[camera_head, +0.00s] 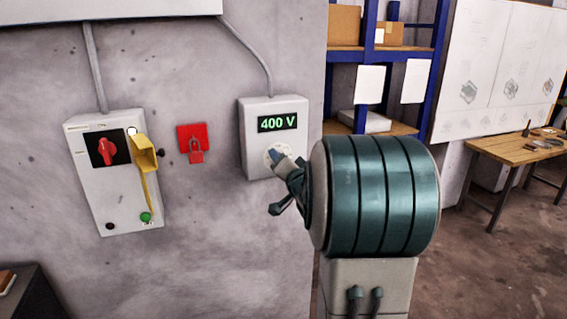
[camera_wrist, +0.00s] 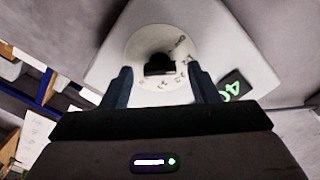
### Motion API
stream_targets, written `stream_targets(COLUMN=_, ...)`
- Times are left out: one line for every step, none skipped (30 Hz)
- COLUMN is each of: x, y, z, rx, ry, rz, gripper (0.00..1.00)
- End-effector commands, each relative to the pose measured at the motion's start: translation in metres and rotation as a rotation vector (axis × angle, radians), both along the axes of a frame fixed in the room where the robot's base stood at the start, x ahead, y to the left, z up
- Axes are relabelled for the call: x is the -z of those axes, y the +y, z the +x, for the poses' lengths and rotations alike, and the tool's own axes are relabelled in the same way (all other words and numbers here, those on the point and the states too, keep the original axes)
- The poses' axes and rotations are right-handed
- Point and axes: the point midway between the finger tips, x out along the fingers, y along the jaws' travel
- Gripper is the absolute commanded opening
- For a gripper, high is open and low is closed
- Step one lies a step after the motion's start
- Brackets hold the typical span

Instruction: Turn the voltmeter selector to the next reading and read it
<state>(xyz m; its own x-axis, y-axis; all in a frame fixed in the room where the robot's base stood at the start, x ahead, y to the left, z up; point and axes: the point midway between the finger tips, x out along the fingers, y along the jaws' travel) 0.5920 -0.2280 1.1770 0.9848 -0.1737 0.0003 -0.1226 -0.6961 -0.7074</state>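The voltmeter (camera_head: 258,108) is a pale box on the wall, and its green display (camera_head: 277,123) reads 400 V. Its round selector dial is mostly hidden behind my gripper (camera_head: 280,160) in the head view. In the wrist view the voltmeter (camera_wrist: 225,45) is tilted, with the white dial (camera_wrist: 135,45) and dark selector knob (camera_wrist: 158,63) facing me. My gripper (camera_wrist: 159,76) is open, one finger on each side of the knob, with gaps showing between fingers and knob. The display (camera_wrist: 236,88) is partly cut off by my finger and hand there.
A switch box (camera_head: 85,190) with a red rotary handle (camera_head: 107,151) and yellow hasp (camera_head: 145,157) is left on the wall. A red padlock (camera_head: 196,153) hangs between the boxes. Blue shelving (camera_head: 430,70) and a wooden table (camera_head: 515,150) stand at right.

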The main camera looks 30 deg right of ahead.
Motion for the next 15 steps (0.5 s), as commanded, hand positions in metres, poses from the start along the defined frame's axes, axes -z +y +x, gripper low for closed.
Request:
stream_targets(x=0.0, y=0.0, z=0.0, rx=0.0, ry=0.0, rz=0.0, gripper=0.55)
stream_targets(x=0.0, y=0.0, z=0.0, rx=0.0, ry=0.0, rz=0.0, gripper=0.55)
stream_targets(x=0.0, y=0.0, z=0.0, rx=0.0, ry=0.0, rz=0.0, gripper=0.55)
stream_targets(x=0.0, y=0.0, z=0.0, rx=0.0, ry=0.0, rz=0.0, gripper=0.55)
stream_targets(x=0.0, y=0.0, z=0.0, rx=0.0, ry=0.0, rz=0.0, gripper=0.55)
stream_targets(x=0.0, y=0.0, z=-0.001, rx=0.0, ry=0.0, rz=-0.001, gripper=0.55)
stream_targets(x=0.0, y=0.0, z=-0.003, rx=0.001, ry=-0.001, rz=-0.001, gripper=0.55)
stream_targets(x=0.0, y=0.001, z=-0.004, rx=0.001, ry=-0.001, rz=-0.001, gripper=0.55)
stream_targets(x=0.0, y=0.001, z=-0.008, rx=0.001, ry=-0.001, rz=-0.001, gripper=0.55)
stream_targets(x=0.0, y=0.002, z=-0.011, rx=0.001, ry=-0.001, rz=0.0, gripper=0.55)
stream_targets(x=0.0, y=0.002, z=-0.015, rx=0.001, ry=-0.001, rz=0.0, gripper=0.55)
stream_targets(x=0.0, y=0.003, z=-0.021, rx=0.001, ry=-0.001, rz=-0.001, gripper=0.55)
stream_targets(x=0.001, y=0.004, z=-0.026, rx=0.001, ry=-0.001, rz=-0.001, gripper=0.55)
stream_targets(x=0.001, y=0.005, z=-0.031, rx=0.002, ry=-0.002, rz=-0.002, gripper=0.55)
stream_targets(x=0.001, y=0.006, z=-0.039, rx=0.003, ry=-0.001, rz=-0.002, gripper=0.55)
